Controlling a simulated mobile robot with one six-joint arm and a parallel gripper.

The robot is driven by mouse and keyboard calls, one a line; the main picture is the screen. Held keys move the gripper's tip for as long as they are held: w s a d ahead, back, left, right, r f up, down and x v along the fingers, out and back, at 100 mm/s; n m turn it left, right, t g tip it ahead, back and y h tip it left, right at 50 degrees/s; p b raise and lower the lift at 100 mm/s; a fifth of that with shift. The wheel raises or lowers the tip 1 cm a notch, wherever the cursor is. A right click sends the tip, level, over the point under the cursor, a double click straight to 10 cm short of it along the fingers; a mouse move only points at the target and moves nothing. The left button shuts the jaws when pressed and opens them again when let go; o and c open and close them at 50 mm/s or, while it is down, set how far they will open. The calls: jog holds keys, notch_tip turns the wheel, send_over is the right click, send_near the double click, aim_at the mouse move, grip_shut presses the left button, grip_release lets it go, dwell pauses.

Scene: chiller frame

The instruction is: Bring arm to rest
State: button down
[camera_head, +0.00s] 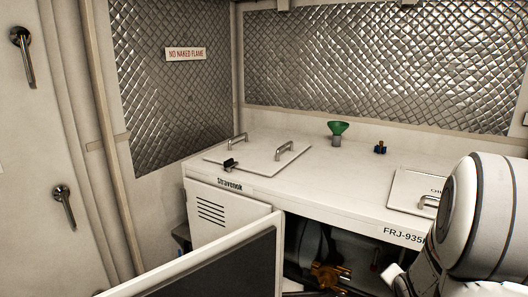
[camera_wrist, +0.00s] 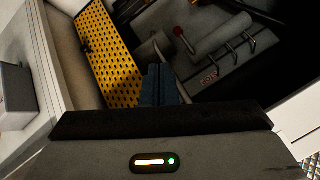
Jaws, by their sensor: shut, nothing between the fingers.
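My gripper (camera_wrist: 160,72) shows in the wrist view as two dark blue-grey fingers, closed together with nothing between them. It points into a dark, open compartment with machinery inside. In the head view my white arm fills the lower right, and I cannot make out the gripper there. The chiller cabinet (camera_head: 345,196) is white, with its front open below the top surface. Its opened door (camera_head: 283,250) stands in the foreground.
In the wrist view a yellow perforated panel (camera_wrist: 108,55) is left of the fingers, and a red-knobbed lever (camera_wrist: 180,32) is close beyond them. Quilted metal walls stand behind.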

jog(key=s+a+r+n+g+y, duration=0.1)
jog(key=s+a+r+n, duration=0.2)
jog(key=a, duration=0.5)
jog(key=s+a+r+n+g+y, duration=0.1)
jog(key=s+a+r+n+g, duration=0.1)
jog(key=s+a+r+n, duration=0.2)
jog(key=s+a+r+n+g+y, duration=0.1)
jog(key=s+a+r+n, duration=0.3)
jog(key=s+a, duration=0.4)
jog(key=a+n+g, duration=0.1)
jog(key=a, duration=0.3)
jog(key=shift+s+n+y+p, duration=0.2)
jog(key=shift+n+y+p, duration=0.1)
jog(key=shift+p, duration=0.05)
